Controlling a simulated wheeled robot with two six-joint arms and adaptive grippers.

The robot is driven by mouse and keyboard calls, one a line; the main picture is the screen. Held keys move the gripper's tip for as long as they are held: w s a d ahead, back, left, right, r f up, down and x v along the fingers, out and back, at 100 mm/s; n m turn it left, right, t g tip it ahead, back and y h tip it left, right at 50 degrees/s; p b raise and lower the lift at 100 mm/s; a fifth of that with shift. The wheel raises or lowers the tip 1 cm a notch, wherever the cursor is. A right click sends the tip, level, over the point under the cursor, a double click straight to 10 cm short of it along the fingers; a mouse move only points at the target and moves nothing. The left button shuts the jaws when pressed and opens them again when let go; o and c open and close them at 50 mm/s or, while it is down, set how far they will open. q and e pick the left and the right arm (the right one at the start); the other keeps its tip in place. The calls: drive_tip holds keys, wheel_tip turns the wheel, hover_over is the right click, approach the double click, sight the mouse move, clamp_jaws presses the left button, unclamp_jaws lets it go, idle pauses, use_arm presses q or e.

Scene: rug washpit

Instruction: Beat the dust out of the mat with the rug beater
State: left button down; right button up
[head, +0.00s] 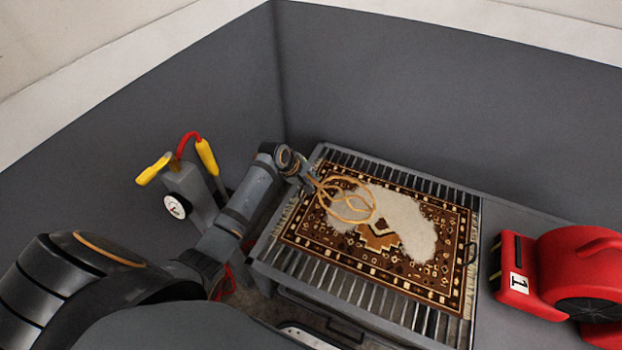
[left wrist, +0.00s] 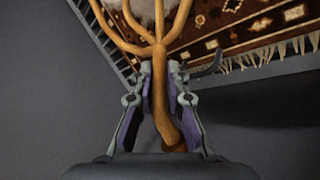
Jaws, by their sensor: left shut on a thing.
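The mat (head: 440,274) is a brown patterned rug with fringed ends, lying flat on a slatted rack (head: 322,278). A pale patch of dust (head: 408,228) covers much of its middle. The rug beater (head: 347,221) is a looped tan cane tool. My left gripper (head: 309,186) is shut on its handle, at the rack's left edge. The beater's loops overlap the left part of the mat and dust; I cannot tell whether they touch. In the left wrist view, the handle (left wrist: 160,85) runs between the fingers, and the mat's fringe (left wrist: 262,56) shows beyond. My right gripper is not in view.
A red blower (head: 575,262) marked 1 stands right of the rack on a grey surface. A grey device with a gauge (head: 176,207) and yellow-and-red handles stands to the left. Grey walls (head: 420,110) enclose the back and left.

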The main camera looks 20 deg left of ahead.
use_arm(q)
wheel_tip(320, 180, down, 6)
drive_tip(key=shift+b, duration=0.8)
wheel_tip(320, 180, up, 4)
drive_tip(key=p, duration=0.5)
drive_tip(key=shift+r+p, duration=0.25)
drive_tip(key=shift+p, duration=0.1)
drive_tip(key=shift+f, duration=0.2)
